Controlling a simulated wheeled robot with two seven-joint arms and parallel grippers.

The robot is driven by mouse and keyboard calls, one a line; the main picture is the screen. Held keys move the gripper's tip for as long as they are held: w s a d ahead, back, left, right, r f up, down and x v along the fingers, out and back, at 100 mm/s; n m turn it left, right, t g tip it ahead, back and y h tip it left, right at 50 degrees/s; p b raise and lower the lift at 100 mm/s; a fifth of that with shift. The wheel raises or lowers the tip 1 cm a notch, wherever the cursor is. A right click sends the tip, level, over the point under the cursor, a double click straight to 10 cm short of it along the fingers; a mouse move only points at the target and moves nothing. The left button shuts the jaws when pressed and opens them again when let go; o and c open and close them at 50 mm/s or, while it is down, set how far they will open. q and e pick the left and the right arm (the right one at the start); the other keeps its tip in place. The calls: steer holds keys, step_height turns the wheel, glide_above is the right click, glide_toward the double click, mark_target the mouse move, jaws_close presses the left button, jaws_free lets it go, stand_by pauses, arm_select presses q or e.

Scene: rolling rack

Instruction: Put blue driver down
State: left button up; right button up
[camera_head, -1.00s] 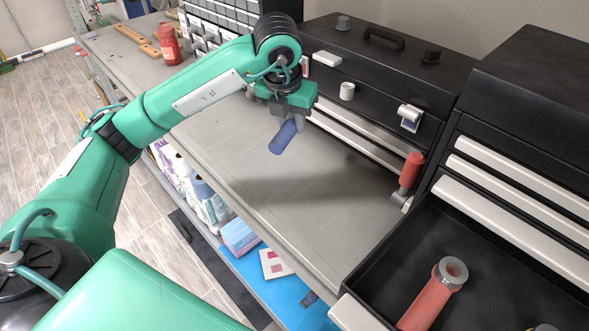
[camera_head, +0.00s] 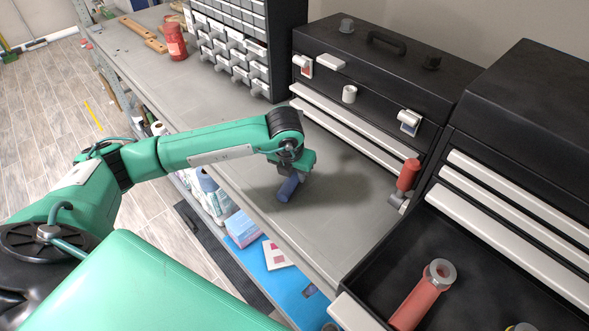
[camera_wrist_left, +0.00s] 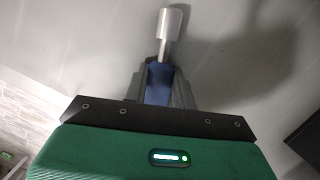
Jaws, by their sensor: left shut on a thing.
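The blue driver shows in the head view (camera_head: 288,189) as a short blue cylinder, tilted, close over the grey bench top (camera_head: 330,235). In the left wrist view its blue handle (camera_wrist_left: 158,82) sits between my fingers, and a silver metal tip sticks out beyond them. My left gripper (camera_head: 298,178) is shut on the handle, and the left wrist view shows its fingers (camera_wrist_left: 161,92) on both sides of it. Whether the driver touches the bench is hard to tell. My right gripper is not in view.
A red-handled tool (camera_head: 408,176) stands by the black toolbox (camera_head: 385,75). An open black drawer (camera_head: 462,245) at the right holds a red cylindrical tool (camera_head: 422,297). A small-drawer cabinet (camera_head: 240,50) and a red bottle (camera_head: 175,42) stand farther back. The bench middle is clear.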

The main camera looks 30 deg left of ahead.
mark_target(291, 181)
arm_select(q)
steer(key=shift+f, duration=0.1)
steer(key=o, duration=1)
steer(key=shift+o, duration=0.2)
steer(key=shift+r, duration=0.25)
steer(key=b+v, duration=0.4)
steer(key=v, duration=0.7)
steer(key=shift+r, duration=0.35)
